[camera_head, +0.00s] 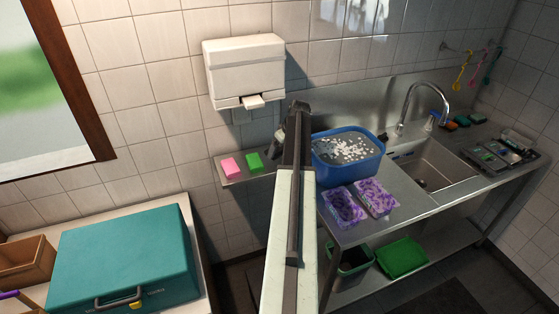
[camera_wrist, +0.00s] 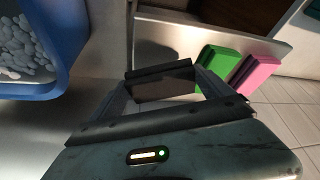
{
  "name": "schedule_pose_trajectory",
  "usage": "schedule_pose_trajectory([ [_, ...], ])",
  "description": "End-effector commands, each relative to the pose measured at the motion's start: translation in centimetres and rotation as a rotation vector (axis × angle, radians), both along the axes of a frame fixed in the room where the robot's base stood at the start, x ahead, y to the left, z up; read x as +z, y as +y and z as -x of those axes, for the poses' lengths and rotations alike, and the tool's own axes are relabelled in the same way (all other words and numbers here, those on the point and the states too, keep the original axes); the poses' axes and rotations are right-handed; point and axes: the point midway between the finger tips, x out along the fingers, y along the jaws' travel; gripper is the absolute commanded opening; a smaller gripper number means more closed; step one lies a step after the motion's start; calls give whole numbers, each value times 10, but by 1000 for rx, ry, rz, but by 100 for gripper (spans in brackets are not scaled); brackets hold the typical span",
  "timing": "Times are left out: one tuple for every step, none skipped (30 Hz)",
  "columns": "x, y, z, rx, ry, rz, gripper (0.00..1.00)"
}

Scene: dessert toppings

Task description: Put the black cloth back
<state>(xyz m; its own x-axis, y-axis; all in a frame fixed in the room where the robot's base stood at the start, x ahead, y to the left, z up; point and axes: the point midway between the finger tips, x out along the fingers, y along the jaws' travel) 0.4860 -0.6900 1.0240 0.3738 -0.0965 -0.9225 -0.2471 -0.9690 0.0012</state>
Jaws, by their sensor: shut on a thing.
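My gripper (camera_wrist: 160,95) is shut on a dark, flat piece that looks like the black cloth (camera_wrist: 166,88), seen between the two dark finger bars in the wrist view. In the head view my gripper (camera_head: 281,138) is at the end of my raised arm, right of the small wall shelf (camera_head: 236,180). The arm hides most of it there, and I cannot make out the cloth in that view. A pink sponge (camera_head: 231,167) and a green sponge (camera_head: 254,161) stand side by side on the shelf's left and middle part.
A white dispenser (camera_head: 245,70) hangs above the shelf. A teal case (camera_head: 125,255) lies at lower left.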

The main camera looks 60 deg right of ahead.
Motion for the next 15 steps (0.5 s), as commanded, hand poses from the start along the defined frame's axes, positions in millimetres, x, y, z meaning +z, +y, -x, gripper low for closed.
schedule_pose_trajectory([
  [-9, 0, 0, 1, 0, 0, 58],
  [-15, 0, -1, 1, 0, 0, 58],
  [-22, 1, -1, 1, 0, 0, 58],
  [-28, 1, -1, 1, 0, 0, 58],
  [-33, 1, -1, 1, 0, -1, 58],
  [-38, 1, -1, 1, 0, -1, 58],
  [-39, 1, -1, 1, 0, -1, 58],
  [-39, 1, -1, 1, 0, -1, 58],
  [-37, 1, -1, 2, 0, 0, 58],
  [-35, 1, -1, 2, 0, 0, 58],
  [-34, 1, -1, 2, 0, 0, 58],
  [-34, 1, -1, 2, 0, 0, 58],
  [-34, 1, -2, 2, 0, 0, 58],
  [-34, 1, -2, 2, 0, 0, 58],
  [-35, 1, -2, 2, 0, 0, 58],
])
